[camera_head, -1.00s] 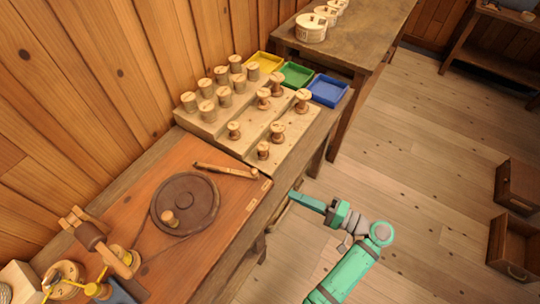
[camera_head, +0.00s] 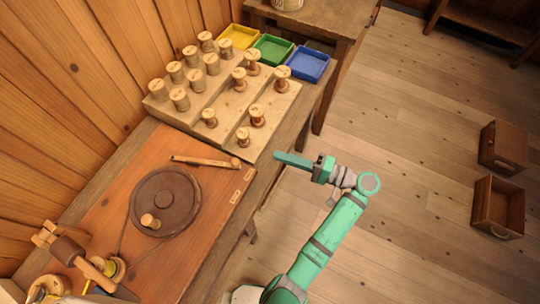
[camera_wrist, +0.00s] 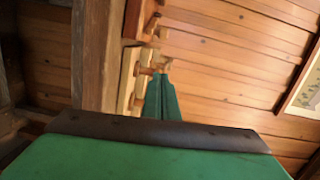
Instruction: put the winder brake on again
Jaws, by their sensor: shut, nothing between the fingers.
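The winder is a reddish-brown board on the bench with a round dark wheel (camera_head: 165,200) that carries a small wooden knob (camera_head: 150,221). A wooden lever (camera_head: 203,161), which looks like the brake, lies beyond the wheel's far edge; I cannot tell whether it touches the wheel. Two small pale labels (camera_head: 235,197) sit along the board's right edge, their marks too small to read. My gripper (camera_head: 279,156) is shut and empty, off the bench's right edge, near the spool rack's front corner. Its closed green fingers (camera_wrist: 162,98) also show in the wrist view.
A stepped wooden rack (camera_head: 190,114) with several spools stands behind the board. Yellow (camera_head: 238,38), green (camera_head: 273,50) and blue (camera_head: 307,64) trays line the bench beyond. Wooden boxes (camera_head: 498,206) lie on the floor at right. The floor between is clear.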

